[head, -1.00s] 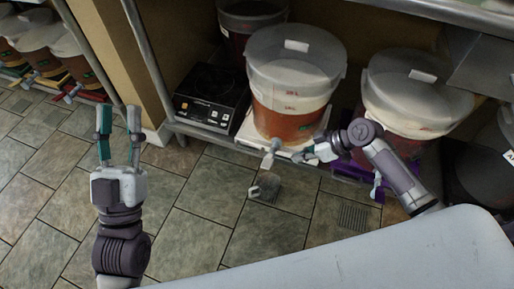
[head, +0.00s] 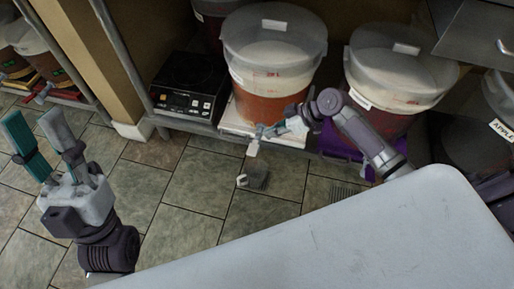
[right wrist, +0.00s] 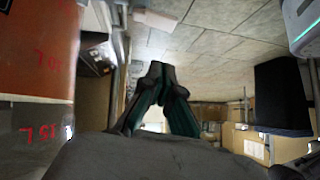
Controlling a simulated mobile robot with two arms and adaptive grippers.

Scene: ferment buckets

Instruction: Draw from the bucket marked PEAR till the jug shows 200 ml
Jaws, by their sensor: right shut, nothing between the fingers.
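An orange-filled bucket (head: 262,100) with a white lid stands on the shelf in the middle of the head view; no PEAR label is readable on it. Its pale tap (head: 253,148) sticks out at the front. A small grey, see-through vessel (head: 257,178), probably the jug, is below the tap; its marks and level are too small to read. My right gripper (head: 264,131) is shut and empty right beside the tap; I cannot tell whether it touches. Its closed fingers show in the right wrist view (right wrist: 160,75). My left gripper (head: 30,128) is open and empty at the far left.
A black scale-like device (head: 188,90) sits left of the bucket. Another lidded bucket (head: 395,75) stands to the right, with one labelled APPLE (head: 501,130) beyond. A pale surface (head: 340,235) fills the near foreground. The tiled floor (head: 180,205) is clear at centre left.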

